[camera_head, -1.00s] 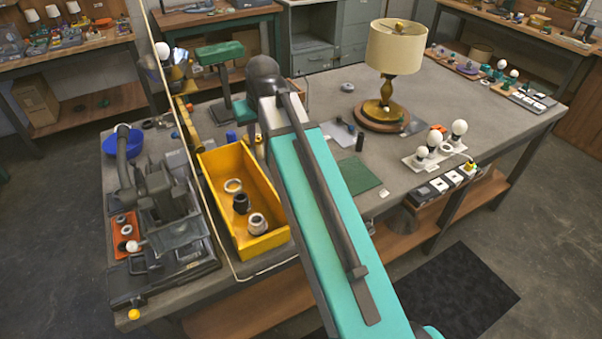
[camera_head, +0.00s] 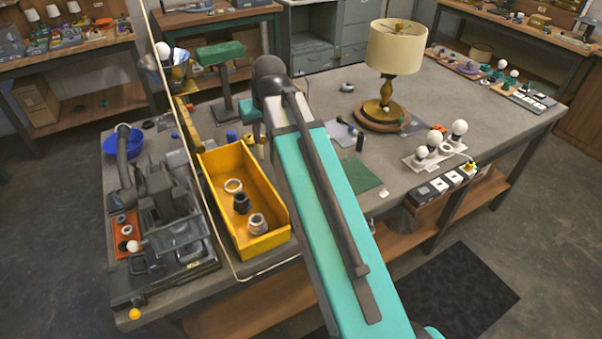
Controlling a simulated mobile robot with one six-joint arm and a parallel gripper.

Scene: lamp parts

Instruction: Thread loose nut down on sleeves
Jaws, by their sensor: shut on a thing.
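My gripper does not show in the head view; my teal arm hides the spot beyond its far end. Whatever it holds is hidden too. In the yellow bin (camera_head: 277,195) several ring-shaped or sleeve-like parts rest apart from one another. They are a pale ring (camera_head: 233,186), a dark collar-shaped part (camera_head: 241,203) and a grey sleeve-like part with a light rim (camera_head: 257,224). I cannot tell which part is the loose nut, and threads are too small to see.
An orange tray (camera_head: 119,248) with small rings lies left of a dark grey machine (camera_head: 170,215). A blue bowl (camera_head: 109,143) stands behind it. A lamp (camera_head: 397,48) and a white bulb holder (camera_head: 418,165) stand to the right. A green mat (camera_head: 357,178) lies clear beside my arm.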

